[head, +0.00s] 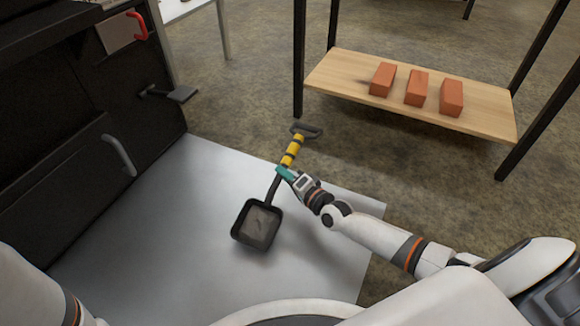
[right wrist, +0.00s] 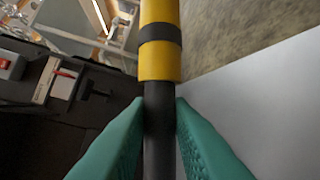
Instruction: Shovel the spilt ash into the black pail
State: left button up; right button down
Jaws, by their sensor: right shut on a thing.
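A shovel with a black scoop (head: 247,238), a dark shaft and a yellow-and-black handle (head: 291,152) is over the grey metal floor sheet. Grey-brown stuff that looks like ash (head: 262,222) lies in the scoop. My right gripper (head: 284,173) is shut on the dark shaft, just below the yellow part. In the right wrist view, the teal fingers (right wrist: 160,125) press the shaft (right wrist: 159,105) from both sides. I cannot tell whether the scoop touches the sheet. My left gripper is out of view; only part of that arm shows at the lower left. No black pail is visible.
A low wooden shelf (head: 340,75) with three red bricks (head: 416,88) is at the upper right. The sheet (head: 165,225) left of the scoop looks bare.

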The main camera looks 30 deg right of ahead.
aim_at(271, 198)
jog(key=s+a, duration=0.1)
jog(key=a, duration=0.1)
jog(key=s+a, duration=0.4)
jog(key=shift+s+a, duration=0.1)
jog(key=shift+a, duration=0.25)
jog(key=r+m+p, duration=0.1)
jog(key=d+m+p, duration=0.1)
jog(key=p, duration=0.1)
jog(key=shift+w+r+g, duration=0.35)
jog(key=shift+w+g, duration=0.05)
notch_tip(271, 198, up, 8)
jog(key=w+d+p, duration=0.2)
jog(key=p, duration=0.5)
jog(key=shift+d+m, duration=0.3)
jog(key=shift+r, duration=0.15)
